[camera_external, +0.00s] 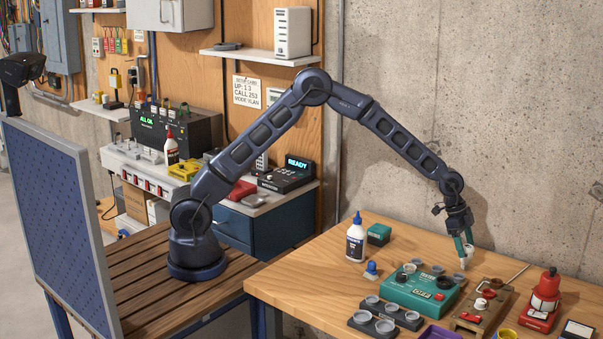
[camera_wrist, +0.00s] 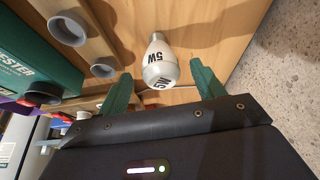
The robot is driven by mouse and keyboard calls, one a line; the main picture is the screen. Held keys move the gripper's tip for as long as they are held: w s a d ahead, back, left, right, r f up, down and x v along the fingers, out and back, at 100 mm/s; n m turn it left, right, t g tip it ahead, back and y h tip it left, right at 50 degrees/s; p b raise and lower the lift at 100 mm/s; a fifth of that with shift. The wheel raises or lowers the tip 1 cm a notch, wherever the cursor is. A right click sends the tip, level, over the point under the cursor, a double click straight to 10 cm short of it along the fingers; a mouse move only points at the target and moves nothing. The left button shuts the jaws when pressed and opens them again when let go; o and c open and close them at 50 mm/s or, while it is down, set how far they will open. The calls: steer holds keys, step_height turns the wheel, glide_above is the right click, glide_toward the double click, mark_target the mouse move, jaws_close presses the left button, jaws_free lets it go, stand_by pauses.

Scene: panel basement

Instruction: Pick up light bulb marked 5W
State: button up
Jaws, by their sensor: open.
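The light bulb marked 5W (camera_wrist: 157,66) is white with black lettering. In the wrist view it lies ahead of my gripper (camera_wrist: 163,84), with its wider end near the gap between the two green fingers. The fingers are apart on either side of that end, and I see no clear contact. In the external view my gripper (camera_external: 466,243) points down over the back of the wooden table, behind the green tester. A small white shape at the fingertips there seems to be the bulb (camera_external: 466,256), partly hidden by the fingers.
The green tester (camera_external: 420,290) with round grey sockets stands left of my gripper. A wooden block (camera_external: 483,305) and a red device (camera_external: 543,298) stand to the right. A white bottle (camera_external: 355,242) is further left. A concrete wall (camera_external: 520,120) rises close behind.

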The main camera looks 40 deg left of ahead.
mark_target(468, 255)
steer(key=x, duration=0.4)
steer(key=shift+f, duration=0.2)
steer(key=shift+c, duration=0.4)
steer(key=c, duration=1)
steer(key=shift+r, duration=0.1)
